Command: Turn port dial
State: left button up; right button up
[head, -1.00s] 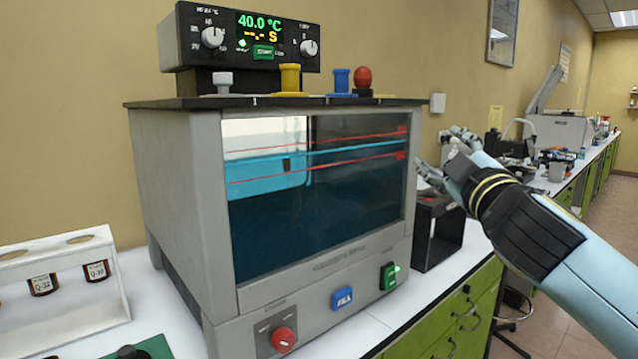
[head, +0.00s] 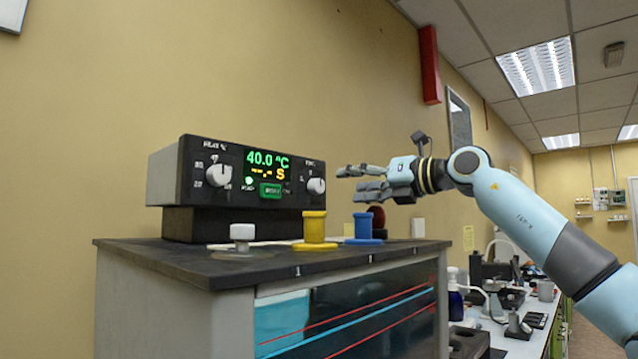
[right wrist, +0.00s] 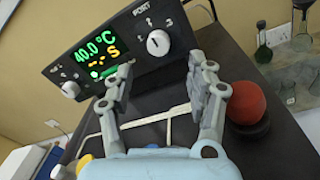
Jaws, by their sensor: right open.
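The port dial (head: 316,186) is a white round knob at the right end of the black control unit (head: 170,178). It also shows in the right wrist view (right wrist: 158,43), under the label PORT. My right gripper (head: 350,179) is open and empty, with its fingers pointing left just right of the dial. In the right wrist view my right gripper (right wrist: 157,84) has its two fingers spread, with the dial beyond them, roughly between the tips. No contact with the dial shows. The display (head: 267,165) reads 40.0 °C. My left gripper is in neither view.
The unit stands on the black top (head: 200,268) of a grey bath. Space above the unit is clear.

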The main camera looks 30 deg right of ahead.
aim_at(321, 187)
jog(key=p+x, duration=0.1)
jog(key=x, duration=0.5)
jog(key=shift+a+r+p, duration=0.1)
jog(key=shift+r+p, duration=0.05)
jog(key=shift+p, duration=0.15)
jog(key=shift+x, duration=1.15)
jog(key=shift+w, duration=0.15)
jog(key=shift+c, duration=1.5)
jog(key=c, duration=0.8)
jog(key=shift+m+p, duration=0.6)
jog(key=shift+p, duration=0.55)
jog(key=shift+c, duration=0.2)
jog(key=m+p, duration=0.7)
jog(key=p, duration=0.3)
jog(key=shift+t, duration=0.4)
jog(key=shift+m+p, duration=0.5)
jog(key=shift+m, duration=0.3)
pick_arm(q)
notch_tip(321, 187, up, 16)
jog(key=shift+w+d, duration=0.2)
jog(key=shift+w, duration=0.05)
pick_arm(e)
jog(key=shift+f+m, duration=0.25)
jog(key=shift+m, duration=0.95)
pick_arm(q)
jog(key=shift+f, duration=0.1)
